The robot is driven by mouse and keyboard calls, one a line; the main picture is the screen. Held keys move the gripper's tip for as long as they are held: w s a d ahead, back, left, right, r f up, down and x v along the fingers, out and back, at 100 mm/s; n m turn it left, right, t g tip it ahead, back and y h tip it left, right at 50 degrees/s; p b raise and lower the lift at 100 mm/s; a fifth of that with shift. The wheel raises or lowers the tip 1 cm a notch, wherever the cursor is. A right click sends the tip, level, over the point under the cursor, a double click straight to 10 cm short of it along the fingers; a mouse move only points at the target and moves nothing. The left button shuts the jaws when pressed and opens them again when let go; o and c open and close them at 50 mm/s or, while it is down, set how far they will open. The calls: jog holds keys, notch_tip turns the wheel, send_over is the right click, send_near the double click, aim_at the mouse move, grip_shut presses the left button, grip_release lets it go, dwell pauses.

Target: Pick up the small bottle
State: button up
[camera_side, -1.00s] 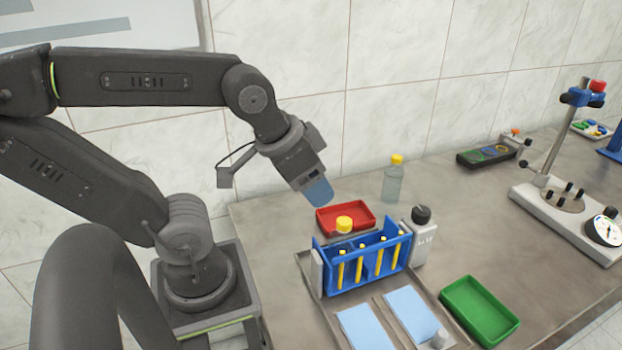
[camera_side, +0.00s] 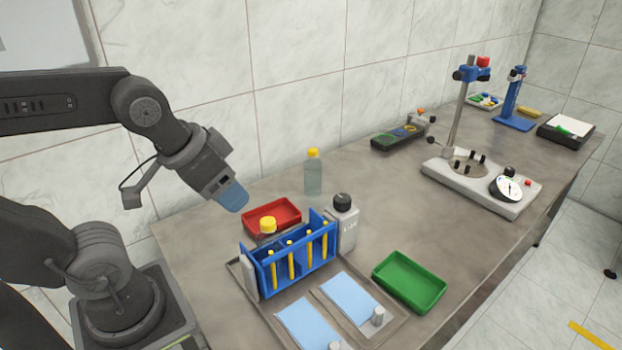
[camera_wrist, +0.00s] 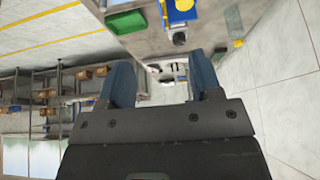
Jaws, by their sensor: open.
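A clear bottle with a yellow cap (camera_side: 313,175) stands upright behind the red tray; a pale green shape, probably this bottle, shows in the wrist view (camera_wrist: 234,22). A second yellow-capped bottle (camera_side: 267,229) is partly hidden behind the blue rack. A white bottle with a black cap (camera_side: 343,224) stands at the rack's right end. Small pale vials (camera_side: 377,316) stand on the grey tray. I cannot tell which is the small bottle. My gripper (camera_side: 232,197), with blue fingers, is open and empty above and left of the red tray; its fingers are apart in the wrist view (camera_wrist: 162,72).
A green tray (camera_side: 409,282) lies to the right. A dial instrument (camera_side: 480,188) stands farther back. The bench between is clear.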

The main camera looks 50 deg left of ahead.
jog(key=shift+o, duration=0.4)
jog(key=o, duration=0.5)
jog(key=n+y, duration=0.3)
jog(key=n, duration=0.4)
send_over(313, 150)
jog(key=s+d, duration=0.2)
jog(key=s, duration=0.3)
notch_tip(313, 150, down, 8)
jog(key=shift+g, duration=0.3)
jog(key=x, duration=0.8)
jog(key=shift+d+f, duration=0.15)
jog(key=shift+x, duration=2.95)
